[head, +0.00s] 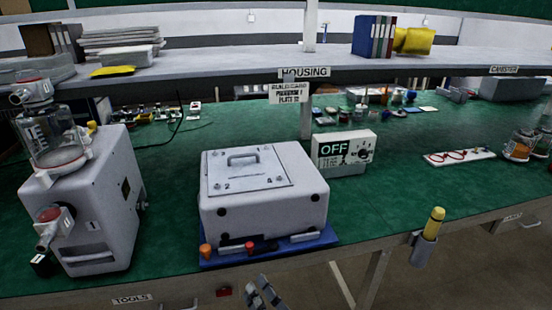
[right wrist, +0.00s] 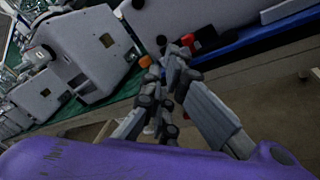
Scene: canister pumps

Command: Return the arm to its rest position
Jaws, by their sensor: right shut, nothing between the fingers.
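My right gripper (head: 262,287) shows at the bottom edge of the head view, in front of the bench's front edge and below the blue tray. Its fingers are shut and empty. In the right wrist view the gripper (right wrist: 173,65) points toward the bench edge, with the tray and white housing box beyond it. I cannot tell the exact gap to the bench. The rest of my right arm is outside the head view. My left gripper is not in view.
A white housing box (head: 263,191) stands on a blue tray (head: 325,239) near the bench's front edge. A white canister pump (head: 90,200) stands at left. A yellow-topped tool (head: 434,222) sits in a holder on the front edge. An "OFF" panel (head: 343,154) stands behind.

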